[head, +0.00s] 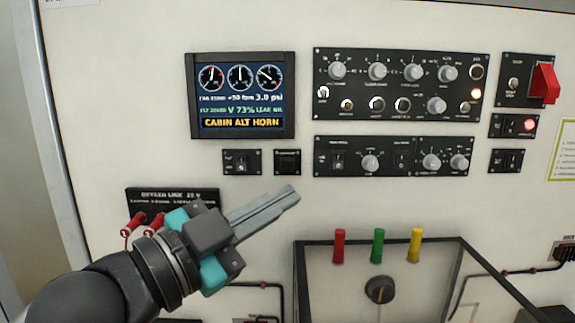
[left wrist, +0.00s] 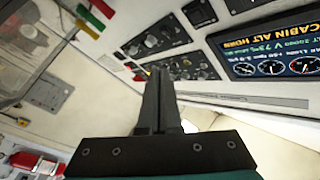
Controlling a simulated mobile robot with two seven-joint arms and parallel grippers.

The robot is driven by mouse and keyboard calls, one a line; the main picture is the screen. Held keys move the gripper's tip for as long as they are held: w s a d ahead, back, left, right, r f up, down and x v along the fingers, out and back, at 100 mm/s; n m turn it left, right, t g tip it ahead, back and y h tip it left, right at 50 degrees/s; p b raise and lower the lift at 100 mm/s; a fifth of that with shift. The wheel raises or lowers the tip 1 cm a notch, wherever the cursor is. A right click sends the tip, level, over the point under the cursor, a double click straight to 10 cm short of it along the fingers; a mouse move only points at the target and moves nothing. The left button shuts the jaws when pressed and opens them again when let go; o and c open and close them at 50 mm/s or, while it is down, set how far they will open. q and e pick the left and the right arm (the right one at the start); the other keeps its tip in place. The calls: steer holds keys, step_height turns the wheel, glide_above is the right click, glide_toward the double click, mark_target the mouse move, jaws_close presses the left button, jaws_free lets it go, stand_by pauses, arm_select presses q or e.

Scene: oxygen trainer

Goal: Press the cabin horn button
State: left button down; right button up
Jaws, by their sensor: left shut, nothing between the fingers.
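The wall panel carries a display (head: 240,96) that reads "CABIN ALT HORN" in yellow; it also shows in the left wrist view (left wrist: 270,50). Below the display are two small black control plates, a left one (head: 242,162) with a switch and a right one (head: 288,162) with a dark square control. Their labels are too small to read, so I cannot tell which is the horn button. My left gripper (head: 292,193) is shut and empty, its tips just below the right plate in the picture. It also shows in the left wrist view (left wrist: 158,72). My right gripper is not in view.
A knob panel (head: 400,60) and a lower knob panel (head: 390,174) lie right of the display. A red guarded switch (head: 543,84) is at far right. An open-framed box (head: 298,275) with red, green and yellow pegs stands below. A black oxygen plate (head: 170,194) sits behind my left wrist.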

mark_target(287, 166)
arm_select(q)
steer(key=shift+w+p, duration=0.45)
steer(key=shift+w, duration=4)
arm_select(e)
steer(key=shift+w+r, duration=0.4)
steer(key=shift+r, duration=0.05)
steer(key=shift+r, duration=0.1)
arm_select(q)
steer(key=shift+w+p, duration=0.35)
steer(key=shift+w, duration=0.05)
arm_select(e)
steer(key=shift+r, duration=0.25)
arm_select(q)
steer(key=shift+w+p, duration=0.35)
steer(key=shift+w, duration=0.15)
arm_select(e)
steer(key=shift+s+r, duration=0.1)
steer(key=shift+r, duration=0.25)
arm_select(q)
steer(key=shift+s, duration=0.85)
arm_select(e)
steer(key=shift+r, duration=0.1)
